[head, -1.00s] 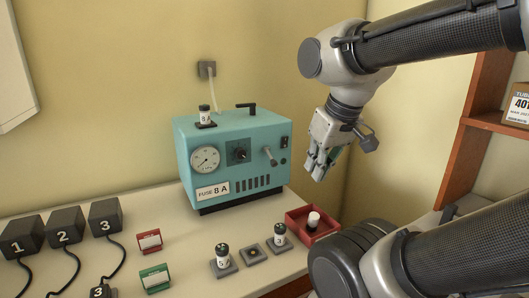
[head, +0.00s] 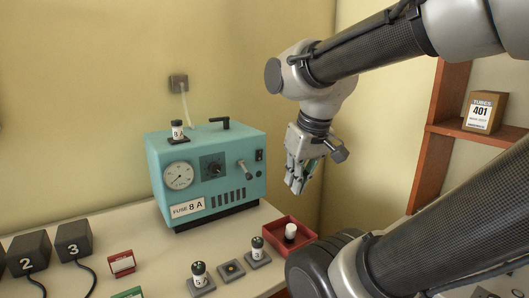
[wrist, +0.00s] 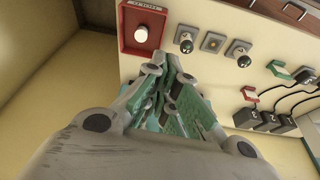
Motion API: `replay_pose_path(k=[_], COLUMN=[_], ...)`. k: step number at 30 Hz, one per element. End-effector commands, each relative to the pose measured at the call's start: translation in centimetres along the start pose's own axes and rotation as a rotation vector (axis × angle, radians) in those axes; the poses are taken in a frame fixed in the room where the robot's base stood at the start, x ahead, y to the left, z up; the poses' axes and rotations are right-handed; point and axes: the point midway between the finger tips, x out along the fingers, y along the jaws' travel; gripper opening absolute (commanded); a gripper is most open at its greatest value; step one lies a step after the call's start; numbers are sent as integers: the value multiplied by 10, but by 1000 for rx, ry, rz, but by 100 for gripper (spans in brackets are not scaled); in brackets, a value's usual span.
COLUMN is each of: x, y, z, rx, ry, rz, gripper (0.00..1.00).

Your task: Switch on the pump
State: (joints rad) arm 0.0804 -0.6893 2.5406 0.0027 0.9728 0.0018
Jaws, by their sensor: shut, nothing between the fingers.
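The pump is a teal box (head: 207,183) on the bench, with a round gauge (head: 179,176), a dark dial (head: 213,167), a grey knob or lever (head: 244,170) and a small dark switch (head: 259,155) at the upper right of its front. I cannot tell the switch's position. A label on the front reads "FUSE 8 A". My gripper (head: 297,187) hangs just right of the pump in the head view, apart from it, pointing down, shut and empty. Its fingers also show in the wrist view (wrist: 172,62); the pump is not recognisable there.
A red tray (head: 271,244) holds a white-capped item (head: 291,231). A capped vial (head: 178,131) and a black handle (head: 213,123) top the pump. Numbered dark blocks (head: 73,242) stand left.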

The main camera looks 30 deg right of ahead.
Motion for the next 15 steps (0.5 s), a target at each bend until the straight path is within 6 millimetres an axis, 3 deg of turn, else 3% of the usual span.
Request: replay_pose_path(k=[5, 10, 15], x=[1, -2, -18], y=[32, 71, 76], z=[-49, -124, -171], rx=[254, 818, 1217], ry=[-45, -6, 58], rz=[14, -11, -75], gripper=[0, 0, 0])
